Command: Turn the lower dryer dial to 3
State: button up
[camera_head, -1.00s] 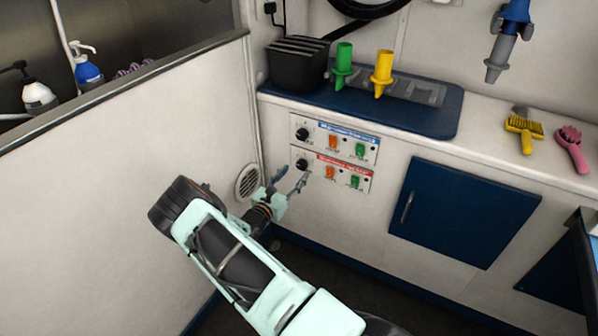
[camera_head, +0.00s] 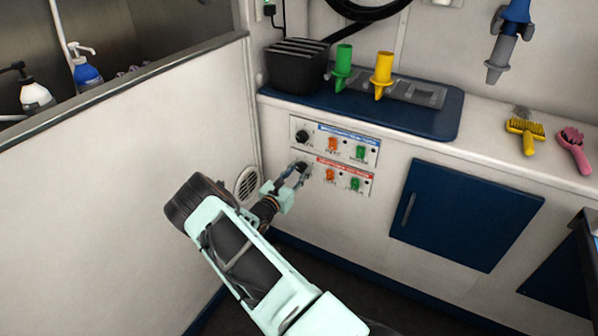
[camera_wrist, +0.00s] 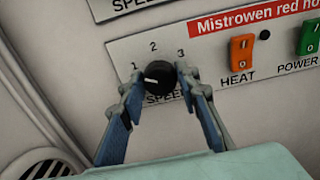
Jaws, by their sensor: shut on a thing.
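The lower dryer dial (camera_wrist: 157,80) is a round black knob on the red-labelled panel (camera_wrist: 220,78). In the wrist view the numbers 1, 2 and 3 run around it from left to right. Its white pointer mark points left, roughly toward 1. My gripper (camera_wrist: 157,74) is shut on the dial, one finger on its left side and one on its right. In the head view my gripper (camera_head: 294,170) is at the lower dial (camera_head: 301,165), which the fingers partly cover.
The upper dial (camera_head: 302,137) sits just above on the blue-labelled panel. Orange heat (camera_wrist: 242,54) and green power (camera_wrist: 309,38) switches lie right of the lower dial. A round vent (camera_head: 247,183) is on the wall to the left. A blue cabinet door (camera_head: 465,215) is to the right.

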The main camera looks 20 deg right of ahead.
jog(key=shift+m, duration=0.4)
jog(key=shift+c, duration=0.4)
jog(key=m, duration=0.5)
jog(key=shift+p, duration=0.4)
jog(key=m+p, duration=0.1)
jog(key=m, duration=0.5)
jog(key=m+p, duration=0.2)
jog(key=m, duration=0.4)
jog(key=shift+m, duration=0.3)
jog(key=m+p, duration=0.2)
jog(key=m, duration=0.3)
jog(key=shift+m, duration=0.4)
jog(key=o, duration=1.2)
jog(key=shift+c, duration=0.2)
